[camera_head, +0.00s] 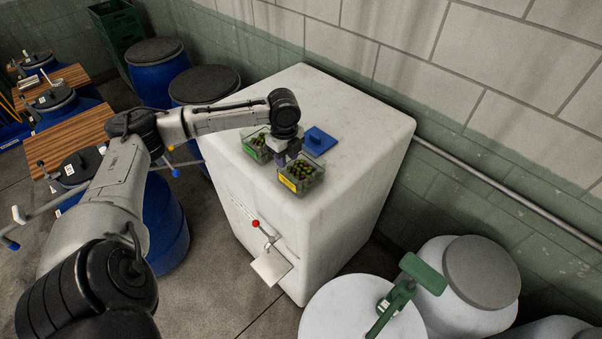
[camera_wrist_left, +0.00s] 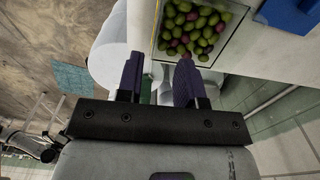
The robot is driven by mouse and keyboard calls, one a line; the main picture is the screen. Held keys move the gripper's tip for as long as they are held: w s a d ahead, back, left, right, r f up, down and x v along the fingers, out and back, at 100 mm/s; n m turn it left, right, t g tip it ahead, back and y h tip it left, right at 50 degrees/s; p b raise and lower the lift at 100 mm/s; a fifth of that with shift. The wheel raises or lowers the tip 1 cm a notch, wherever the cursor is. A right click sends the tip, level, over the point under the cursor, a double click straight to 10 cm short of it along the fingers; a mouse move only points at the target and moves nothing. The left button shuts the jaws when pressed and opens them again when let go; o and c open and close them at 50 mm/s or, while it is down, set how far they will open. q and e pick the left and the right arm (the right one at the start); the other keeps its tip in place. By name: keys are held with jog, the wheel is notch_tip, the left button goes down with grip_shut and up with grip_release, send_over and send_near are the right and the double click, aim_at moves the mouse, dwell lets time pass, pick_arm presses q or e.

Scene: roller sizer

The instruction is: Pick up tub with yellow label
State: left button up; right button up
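The tub with the yellow label (camera_head: 302,180) is clear, holds green and dark olives, and stands near the front right edge of the white block-shaped unit's top. Its yellow label (camera_head: 288,184) faces front. My left gripper (camera_head: 287,160) is at this tub's back left side. In the left wrist view the tub (camera_wrist_left: 215,58) is just beyond the fingers. My left gripper (camera_wrist_left: 158,58) is open there, with one tub wall appearing between the two fingers. I cannot tell whether they touch it. My right gripper is not in view.
A second olive tub with a green label (camera_head: 257,147) stands close on the left. A blue square object (camera_head: 319,141) lies behind the tubs. The white unit (camera_head: 350,115) has free room at the back. A green tool (camera_head: 398,297) rests on a white barrel at front right.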

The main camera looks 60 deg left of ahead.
aim_at(288, 188)
pick_arm(q)
jog(key=f, duration=0.2)
jog(key=f+p, duration=0.1)
jog(key=f, duration=0.2)
jog(key=shift+s+d+f, duration=0.1)
jog(key=shift+d, duration=0.1)
jog(key=f, duration=0.3)
jog(key=shift+s+d+f+p, duration=0.1)
jog(key=shift+d+f+p, duration=0.05)
jog(key=shift+d+p, duration=0.15)
jog(key=shift+a+f, duration=0.1)
jog(key=shift+f, duration=0.25)
jog(key=shift+c, duration=0.5)
grip_shut()
jog(key=shift+r, duration=0.1)
